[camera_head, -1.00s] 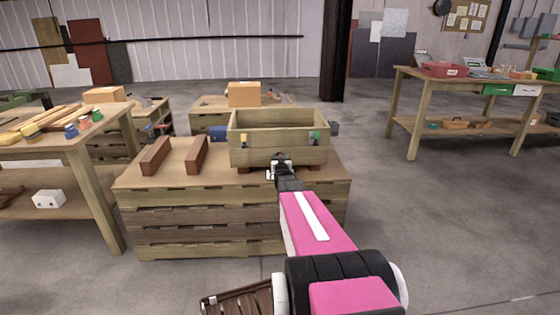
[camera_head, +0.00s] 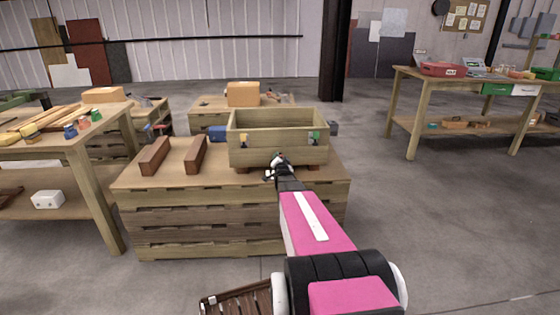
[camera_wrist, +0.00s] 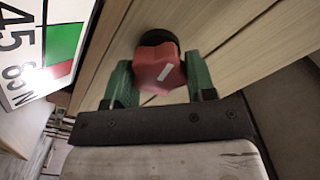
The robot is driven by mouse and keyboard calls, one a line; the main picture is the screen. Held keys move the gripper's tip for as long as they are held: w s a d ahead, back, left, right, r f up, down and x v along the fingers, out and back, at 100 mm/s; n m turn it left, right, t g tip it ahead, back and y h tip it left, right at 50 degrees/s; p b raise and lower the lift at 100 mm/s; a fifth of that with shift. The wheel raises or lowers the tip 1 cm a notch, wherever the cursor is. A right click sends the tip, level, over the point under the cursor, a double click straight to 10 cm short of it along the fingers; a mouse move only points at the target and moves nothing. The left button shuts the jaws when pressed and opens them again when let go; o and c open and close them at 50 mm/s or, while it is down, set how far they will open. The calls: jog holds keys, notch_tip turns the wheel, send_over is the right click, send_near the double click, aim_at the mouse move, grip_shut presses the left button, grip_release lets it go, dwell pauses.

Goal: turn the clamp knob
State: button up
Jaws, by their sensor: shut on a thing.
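The clamp knob (camera_wrist: 158,68) is a red, lobed knob with a white line, on a dark round base, in the wrist view. The white line is tilted. My gripper (camera_wrist: 160,80) has its two green fingers on either side of the knob and is shut on it. In the head view my gripper (camera_head: 277,166) is at the front face of an open wooden crate (camera_head: 262,156), and the knob is largely hidden there. Pale wooden boards lie behind the knob in the wrist view.
A white printed sign (camera_wrist: 22,50) with green and red patches fills the wrist view's upper left. The crate stands on a pallet-like bench (camera_head: 200,225), beside two brown blocks (camera_head: 155,155). Open floor lies to the right, before another workbench (camera_head: 400,100).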

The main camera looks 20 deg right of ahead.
dwell(0.3)
jog(key=o, duration=0.9)
jog(key=shift+s, duration=0.1)
jog(key=v, duration=1)
jog(key=shift+s, duration=0.35)
